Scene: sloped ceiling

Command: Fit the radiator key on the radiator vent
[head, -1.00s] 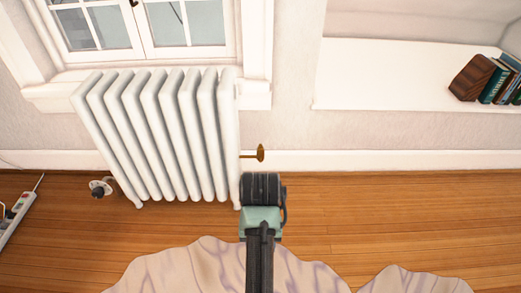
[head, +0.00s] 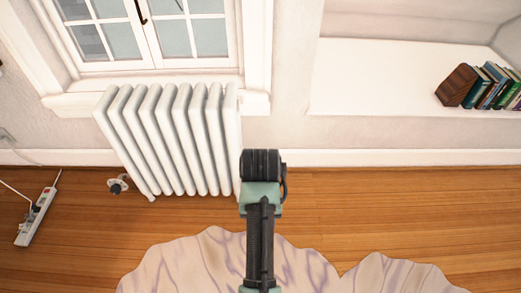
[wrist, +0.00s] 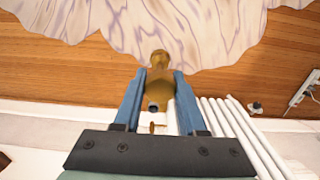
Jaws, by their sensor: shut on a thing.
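The brass radiator key (wrist: 158,78) is between the blue fingers of my gripper (wrist: 156,84) in the wrist view. Its dark open end points toward the bottom of that picture. A small brass piece (wrist: 152,127), probably the vent, shows just below that end; I cannot tell whether they touch. The white ribbed radiator (head: 181,140) stands under the window in the head view. My gripper (head: 261,165) is at the radiator's right end there. The wrist hides the fingers, key and vent in the head view.
A pale, purple-veined rug (head: 195,265) covers the near floor. A round valve (head: 118,184) sits low at the radiator's left, with a power strip (head: 36,217) farther left. Books (head: 482,86) stand on the white ledge at the right. The wood floor right of the gripper is clear.

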